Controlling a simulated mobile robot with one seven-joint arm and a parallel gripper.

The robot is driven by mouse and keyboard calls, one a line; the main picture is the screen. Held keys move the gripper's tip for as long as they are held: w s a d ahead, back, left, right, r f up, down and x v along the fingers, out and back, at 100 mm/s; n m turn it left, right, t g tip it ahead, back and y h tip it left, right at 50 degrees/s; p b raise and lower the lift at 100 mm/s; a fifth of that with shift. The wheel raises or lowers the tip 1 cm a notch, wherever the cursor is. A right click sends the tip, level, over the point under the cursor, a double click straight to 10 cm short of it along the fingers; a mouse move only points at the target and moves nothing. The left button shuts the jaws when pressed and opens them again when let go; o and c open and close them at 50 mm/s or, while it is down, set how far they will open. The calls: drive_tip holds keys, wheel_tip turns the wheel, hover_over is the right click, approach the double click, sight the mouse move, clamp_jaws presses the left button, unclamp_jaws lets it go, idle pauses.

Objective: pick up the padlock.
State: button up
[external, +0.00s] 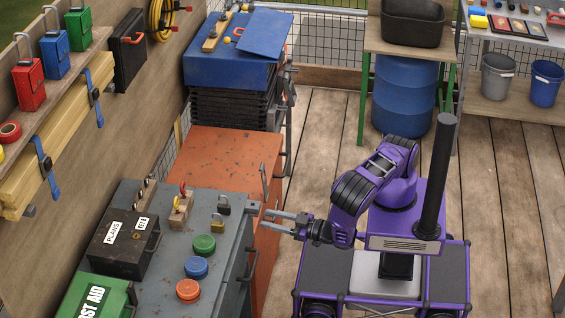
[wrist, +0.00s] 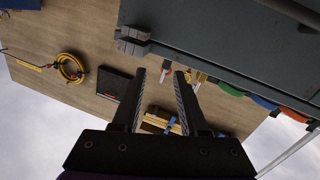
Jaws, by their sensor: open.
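I cannot clearly make out either padlock there.
Green (external: 204,244), blue (external: 196,267) and orange (external: 188,291) round pieces line the bench's front right. A wooden block (external: 180,213) with red and yellow items stands left of the padlocks. A dark case (external: 122,243) and green first aid box (external: 97,297) lie further left.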

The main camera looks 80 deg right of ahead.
sight(227, 201)
drive_tip(key=w+r, duration=0.1)
drive_tip(key=w, duration=0.2)
drive_tip(key=w+r+m, duration=0.1)
drive_tip(key=w+r, duration=0.1)
drive_tip(key=w, duration=0.2)
drive_tip(key=w+r+m, duration=0.1)
drive_tip(key=w+r, duration=0.1)
drive_tip(key=w, duration=0.2)
drive_tip(key=shift+a+r+p, duration=0.1)
drive_tip(key=shift+a+p, duration=0.05)
drive_tip(key=shift+p, duration=0.15)
drive_tip(key=shift+x, duration=3)
drive_tip(key=shift+r, duration=0.15)
drive_tip(key=shift+s, duration=0.1)
clamp_jaws()
